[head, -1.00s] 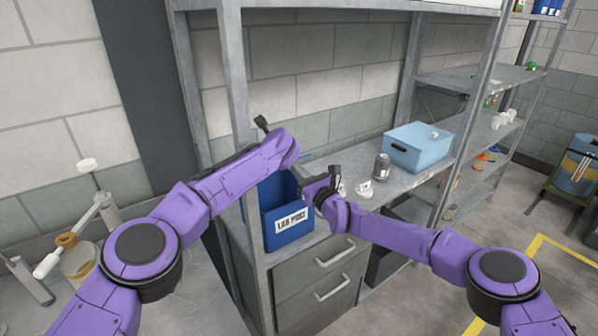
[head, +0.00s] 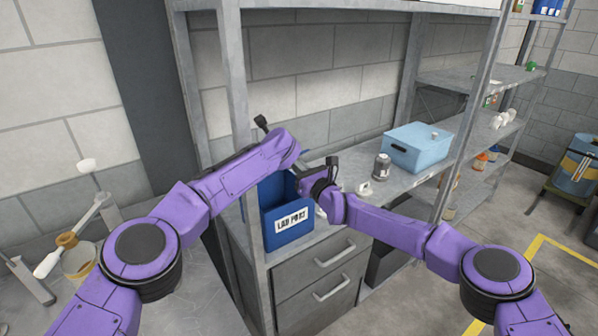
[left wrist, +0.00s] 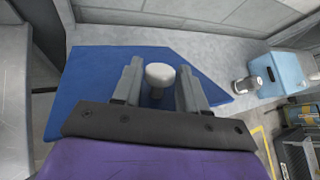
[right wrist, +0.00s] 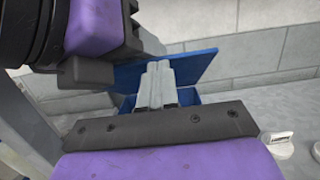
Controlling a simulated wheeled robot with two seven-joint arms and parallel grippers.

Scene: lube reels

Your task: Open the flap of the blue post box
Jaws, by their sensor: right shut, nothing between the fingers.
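The blue post box (head: 290,228), labelled "LAB POST", stands on the shelf, partly covered by my arms in the head view. Its blue flap (right wrist: 195,66) is tilted up above the box body in the right wrist view. The flap also fills much of the left wrist view (left wrist: 95,70), where a white knob (left wrist: 160,74) sits on it. My right gripper (right wrist: 158,72) is shut and empty, in front of the box opening and the flap.
A light-blue bin (head: 415,150), a grey jar (head: 382,166) and small white items stand on the shelf to the right. A shelf post (head: 238,85) rises left of the box. Grey drawers (head: 320,265) lie below it.

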